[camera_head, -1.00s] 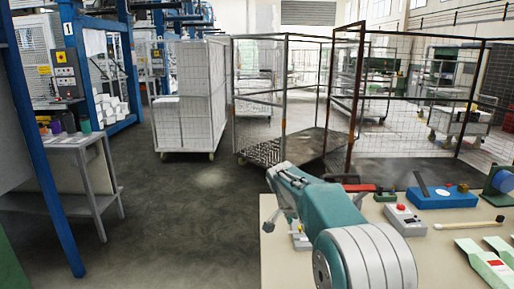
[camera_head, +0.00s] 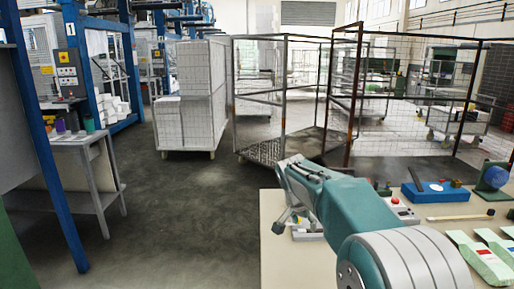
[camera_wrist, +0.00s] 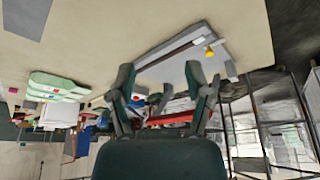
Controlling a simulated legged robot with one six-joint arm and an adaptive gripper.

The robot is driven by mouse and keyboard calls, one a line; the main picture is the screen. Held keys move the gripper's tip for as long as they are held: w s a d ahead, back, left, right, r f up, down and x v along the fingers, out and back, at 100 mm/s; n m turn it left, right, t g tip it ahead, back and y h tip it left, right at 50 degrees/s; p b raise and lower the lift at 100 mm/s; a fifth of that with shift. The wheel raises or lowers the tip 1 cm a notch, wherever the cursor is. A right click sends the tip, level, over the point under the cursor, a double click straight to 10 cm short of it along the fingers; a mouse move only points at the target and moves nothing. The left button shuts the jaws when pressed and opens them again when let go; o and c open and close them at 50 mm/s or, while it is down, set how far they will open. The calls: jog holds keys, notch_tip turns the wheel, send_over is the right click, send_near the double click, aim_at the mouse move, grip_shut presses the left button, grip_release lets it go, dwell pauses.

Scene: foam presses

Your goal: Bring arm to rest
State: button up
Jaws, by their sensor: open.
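My gripper (camera_head: 283,221) hangs from the end of my teal arm at the table's left edge in the head view. In the wrist view my gripper (camera_wrist: 163,88) has its two dark fingers spread apart, with nothing held between them. A grey device with a yellow knob (camera_wrist: 209,52) lies on the table beyond the fingertips. In the head view my arm partly hides that device.
The beige table (camera_head: 275,265) bears a red-button box (camera_head: 403,215), a blue block (camera_head: 432,194), a brush-like stick (camera_head: 462,217) and pale green pieces (camera_head: 478,258). Wire cages (camera_head: 265,100) stand behind. Open floor (camera_head: 190,220) lies to the left.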

jog(key=s+d+r+n+y, duration=0.1)
jog(key=s+r+n, duration=0.15)
jog(key=s, duration=0.55)
jog(key=s+d+r+n+y, duration=0.1)
jog(key=s+r, duration=0.3)
jog(key=s, duration=0.5)
jog(key=s+f+n+t, duration=0.1)
jog(key=s+f+n, duration=0.1)
jog(key=s, duration=0.7)
jog(key=s+f+n+t, duration=0.1)
jog(key=s+f+n, duration=0.1)
jog(key=s, duration=0.7)
jog(key=shift+d+f+y, duration=0.3)
jog(key=shift+f+y, duration=0.1)
jog(key=shift+f, duration=0.2)
